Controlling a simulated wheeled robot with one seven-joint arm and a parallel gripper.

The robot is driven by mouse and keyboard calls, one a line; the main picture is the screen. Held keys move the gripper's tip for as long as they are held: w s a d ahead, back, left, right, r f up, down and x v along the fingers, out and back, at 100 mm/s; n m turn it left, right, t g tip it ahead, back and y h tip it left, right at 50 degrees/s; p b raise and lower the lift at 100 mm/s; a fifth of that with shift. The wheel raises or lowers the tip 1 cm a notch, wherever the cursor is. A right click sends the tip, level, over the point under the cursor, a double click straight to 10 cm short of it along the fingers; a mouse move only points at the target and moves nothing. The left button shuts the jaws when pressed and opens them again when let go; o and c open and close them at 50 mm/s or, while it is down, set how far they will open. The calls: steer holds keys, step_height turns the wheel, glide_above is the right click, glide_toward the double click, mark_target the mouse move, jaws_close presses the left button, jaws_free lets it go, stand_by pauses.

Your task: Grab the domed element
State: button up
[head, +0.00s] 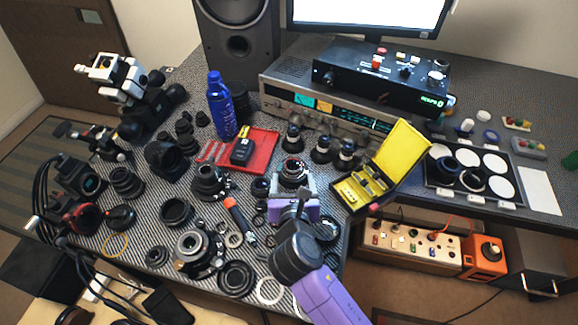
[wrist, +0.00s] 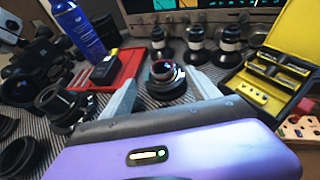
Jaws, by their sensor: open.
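The likely domed element is a rounded glass piece with a reddish-violet sheen (wrist: 163,72), set in a dark ring-shaped mount on the patterned bench. In the head view it shows as a small round glass top (head: 293,165) just beyond my gripper (head: 292,184). My gripper is open, and its two pale fingers also show in the wrist view (wrist: 162,88), one on each side of the mount. Nothing is held between them. The purple gripper body hides the bench just below it, and I cannot tell whether the fingers touch the mount.
A yellow open case (head: 385,165) stands to the right, and a red tray (head: 262,150) lies to the left with a blue bottle (head: 221,105) behind. Dark eyepieces (head: 321,150) stand before the silver receiver (head: 285,95). Lens parts crowd the bench at left.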

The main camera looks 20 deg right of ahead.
mark_target(293, 164)
steer(key=x, duration=0.7)
steer(key=shift+d+f, duration=0.2)
steer(key=shift+f, duration=0.05)
steer(key=c, duration=1.5)
steer(key=shift+o, duration=0.2)
steer(key=shift+r, duration=0.15)
